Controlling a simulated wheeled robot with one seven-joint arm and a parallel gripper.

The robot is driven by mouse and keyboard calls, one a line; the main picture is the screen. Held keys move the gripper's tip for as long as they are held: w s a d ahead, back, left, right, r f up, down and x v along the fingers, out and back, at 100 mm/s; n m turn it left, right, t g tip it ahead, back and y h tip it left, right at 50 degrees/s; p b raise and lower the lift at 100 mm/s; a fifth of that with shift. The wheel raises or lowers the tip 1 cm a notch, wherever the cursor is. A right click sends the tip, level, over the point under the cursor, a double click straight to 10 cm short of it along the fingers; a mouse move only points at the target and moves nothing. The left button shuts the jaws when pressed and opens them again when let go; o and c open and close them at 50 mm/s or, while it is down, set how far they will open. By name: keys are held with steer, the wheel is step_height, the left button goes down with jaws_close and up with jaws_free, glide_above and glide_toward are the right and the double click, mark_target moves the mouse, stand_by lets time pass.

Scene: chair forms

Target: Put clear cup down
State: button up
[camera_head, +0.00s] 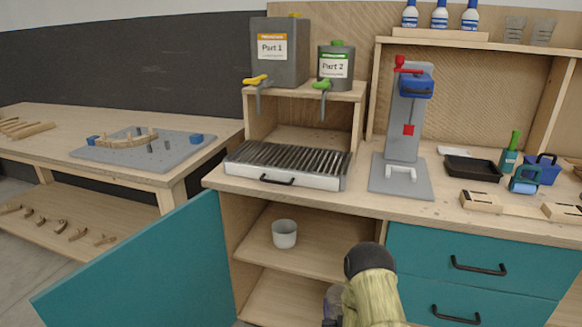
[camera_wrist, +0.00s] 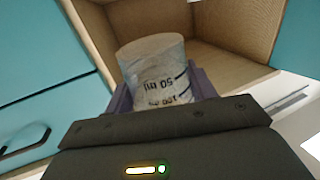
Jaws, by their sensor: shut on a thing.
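The clear cup (camera_wrist: 152,68) has dark volume marks, including "50 ml", and shows large in the wrist view. My gripper (camera_wrist: 160,92) is shut on it, with a purple finger on each side. In the head view, my gripper (camera_head: 333,303) is low in the picture, in front of the open cabinet, mostly hidden behind my arm. The held cup cannot be made out clearly there. A different, white cup (camera_head: 285,234) stands upright on the cabinet's upper shelf (camera_head: 318,254), left of my gripper.
The teal cabinet door (camera_head: 140,270) stands open at the left. Teal drawers (camera_head: 480,262) are at the right. The worktop above holds a slotted grate tray (camera_head: 288,166), a press (camera_head: 403,130) and a black tray (camera_head: 472,167).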

steer(key=r+p, duration=0.7)
steer(key=p, duration=0.1)
steer(key=r+p, duration=0.7)
steer(key=p, duration=0.1)
steer(key=r+p, duration=0.7)
steer(key=p, duration=0.1)
steer(key=shift+w+d, duration=0.15)
steer(key=shift+d, duration=0.2)
steer(key=shift+c, duration=0.2)
steer(key=shift+a+r+p, duration=0.1)
steer(key=shift+r+p, duration=0.3)
steer(key=shift+p, duration=0.25)
steer(key=shift+d, duration=0.2)
